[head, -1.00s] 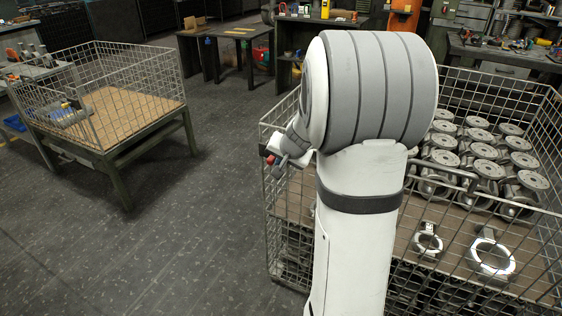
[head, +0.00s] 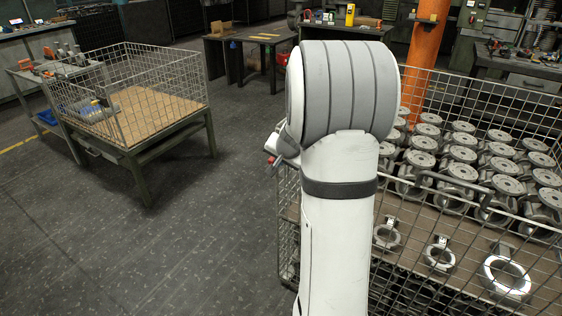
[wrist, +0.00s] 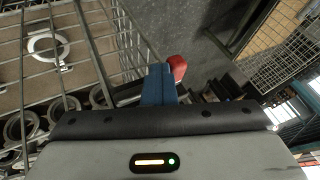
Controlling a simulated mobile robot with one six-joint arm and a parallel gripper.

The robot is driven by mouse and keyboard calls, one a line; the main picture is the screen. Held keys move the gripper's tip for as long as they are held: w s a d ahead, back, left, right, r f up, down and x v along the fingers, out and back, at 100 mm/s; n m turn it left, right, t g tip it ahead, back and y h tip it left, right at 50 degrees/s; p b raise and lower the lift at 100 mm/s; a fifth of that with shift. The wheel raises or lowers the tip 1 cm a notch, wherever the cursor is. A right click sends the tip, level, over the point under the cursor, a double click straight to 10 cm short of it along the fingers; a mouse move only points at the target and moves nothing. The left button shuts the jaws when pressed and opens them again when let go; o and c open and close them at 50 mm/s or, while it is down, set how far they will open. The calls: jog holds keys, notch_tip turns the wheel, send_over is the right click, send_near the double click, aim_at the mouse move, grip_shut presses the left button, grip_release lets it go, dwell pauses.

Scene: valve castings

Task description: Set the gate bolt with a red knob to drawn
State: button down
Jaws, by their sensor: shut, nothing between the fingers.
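The red knob (wrist: 177,68) of the gate bolt shows in the wrist view, just right of my gripper's blue fingers. My gripper (wrist: 160,80) is shut and empty, close beside the knob; I cannot tell whether they touch. In the head view a small red spot, the knob (head: 271,160), shows left of my arm at the near left corner of the right mesh cage (head: 288,235). My fingers are too small to make out there. The bolt's bar is hidden, and I cannot tell its position.
The right cage holds many grey valve castings (head: 460,172), with loose rings (head: 505,276) near its front. Another mesh cage on a stand (head: 150,150) is at left, with an almost bare board floor. The dark floor (head: 190,240) between them is clear.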

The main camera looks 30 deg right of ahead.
jog(key=s+d+r, duration=0.1)
jog(key=s+r, duration=0.7)
jog(key=s, duration=0.1)
jog(key=shift+s, duration=0.25)
dwell(0.4)
jog(key=s+a+r+n+g+y+p, duration=0.1)
jog(key=s+a+r+n+p, duration=0.3)
jog(key=a, duration=0.4)
jog(key=s+a+r+n+g+y+p, duration=0.1)
jog(key=s+a+r+n+p, duration=0.15)
jog(key=a+r+p, duration=0.4)
jog(key=s+a+r+n+g+p, duration=0.2)
jog(key=s+a+n+p, duration=0.2)
jog(key=s+a, duration=0.4)
jog(key=s+p, duration=0.1)
jog(key=s, duration=0.3)
jog(key=shift+s+a+g+h, duration=0.2)
jog(key=shift+g+h, duration=0.2)
